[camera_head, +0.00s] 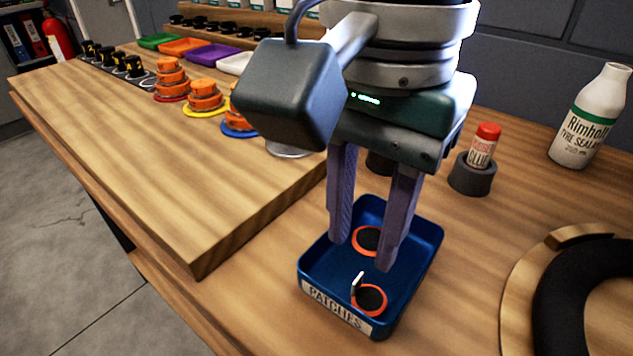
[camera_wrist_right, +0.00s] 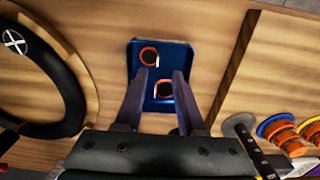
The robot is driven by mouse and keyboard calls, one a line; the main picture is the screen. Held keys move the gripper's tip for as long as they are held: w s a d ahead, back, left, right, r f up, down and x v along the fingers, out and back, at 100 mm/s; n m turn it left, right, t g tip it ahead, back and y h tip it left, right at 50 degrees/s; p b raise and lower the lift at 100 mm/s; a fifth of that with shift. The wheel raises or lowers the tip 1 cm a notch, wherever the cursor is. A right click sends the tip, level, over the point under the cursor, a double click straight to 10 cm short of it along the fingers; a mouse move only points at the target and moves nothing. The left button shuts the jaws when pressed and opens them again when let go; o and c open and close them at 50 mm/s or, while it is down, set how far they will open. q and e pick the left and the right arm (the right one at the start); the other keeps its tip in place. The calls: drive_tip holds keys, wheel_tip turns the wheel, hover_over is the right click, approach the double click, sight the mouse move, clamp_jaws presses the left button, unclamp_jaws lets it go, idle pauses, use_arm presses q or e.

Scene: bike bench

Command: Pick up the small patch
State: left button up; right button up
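Two round black patches with orange rims lie in a blue tray (camera_head: 427,245) labelled PATCHES. The near patch (camera_head: 370,300) has a small white tab standing at its edge. The far patch (camera_head: 367,240) shows between my right gripper's fingers. I cannot tell clearly which patch is smaller. My right gripper (camera_head: 364,256) is open and empty, pointing down over the tray. In the right wrist view, the far patch (camera_wrist_right: 162,90) appears between the fingertips and the near patch (camera_wrist_right: 149,56) lies beyond them. My left gripper is not in view.
A raised wooden board (camera_head: 180,150) stands left of the tray. A glue bottle (camera_head: 484,146) in a dark holder and a white sealant bottle (camera_head: 590,118) stand behind right. A black tyre (camera_head: 590,300) lies at right. Orange stacked pieces (camera_head: 205,95) sit on the board.

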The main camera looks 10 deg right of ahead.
sight(361, 273)
drive_tip(key=f, duration=0.4)
drive_tip(key=shift+s+d+f, duration=0.1)
drive_tip(key=shift+s+f, duration=0.1)
drive_tip(key=shift+f, duration=0.15)
clamp_jaws()
